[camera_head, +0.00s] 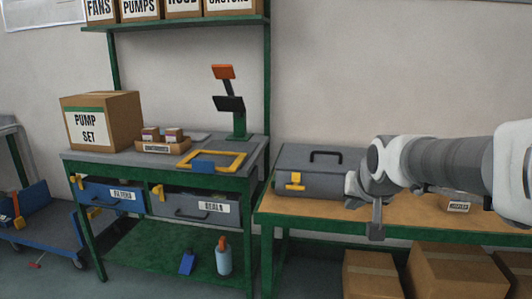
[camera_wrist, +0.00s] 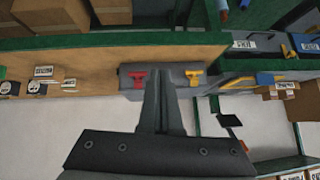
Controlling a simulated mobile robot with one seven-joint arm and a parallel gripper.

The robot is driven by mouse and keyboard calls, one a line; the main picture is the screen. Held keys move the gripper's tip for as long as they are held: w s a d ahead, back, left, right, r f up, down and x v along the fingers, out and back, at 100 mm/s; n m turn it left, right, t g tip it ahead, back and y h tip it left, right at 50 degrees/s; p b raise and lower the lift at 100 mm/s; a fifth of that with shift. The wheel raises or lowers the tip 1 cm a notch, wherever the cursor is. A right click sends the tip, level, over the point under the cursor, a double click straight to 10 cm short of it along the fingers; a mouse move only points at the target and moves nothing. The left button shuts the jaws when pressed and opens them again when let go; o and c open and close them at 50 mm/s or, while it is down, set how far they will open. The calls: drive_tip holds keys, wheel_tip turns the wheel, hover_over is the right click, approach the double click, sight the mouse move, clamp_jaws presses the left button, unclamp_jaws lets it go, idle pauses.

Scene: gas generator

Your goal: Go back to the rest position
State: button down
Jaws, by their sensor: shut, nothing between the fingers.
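My arm reaches in from the right in the camera_head view, stretched in front of the wooden-topped bench (camera_head: 330,205). My gripper (camera_head: 376,234) points down at its end, right of the grey toolbox (camera_head: 315,165). In the camera_wrist view my gripper (camera_wrist: 164,72) has its fingers together with nothing between them. The toolbox (camera_wrist: 180,76) shows beyond the fingertips, with a red latch and a yellow latch. Whether the fingers touch it cannot be told. In the camera_head view, my arm hides part of the bench top.
A green workbench (camera_head: 75,158) on the left carries a pump set box (camera_head: 100,120), a yellow frame (camera_head: 212,160) and a stand with an orange head (camera_head: 223,72). Cardboard boxes (camera_head: 450,270) fill the space under the wooden bench. A blue cart (camera_head: 45,230) stands far left.

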drive_tip(key=s+a+f+n+g, duration=0.1)
drive_tip(key=s+a+f+g, duration=0.1)
drive_tip(key=s, duration=0.9)
drive_tip(key=s+a+f+n+g, duration=0.1)
drive_tip(key=s+a+f+n, duration=0.15)
drive_tip(key=s, duration=0.95)
wheel_tip(320, 180, up, 23)
drive_tip(key=p, duration=2.3)
drive_tip(key=shift+s+m+y+p, duration=0.2)
drive_tip(key=shift+m+y+p, duration=0.1)
drive_tip(key=shift+m, duration=0.05)
drive_tip(key=shift+d, duration=0.1)
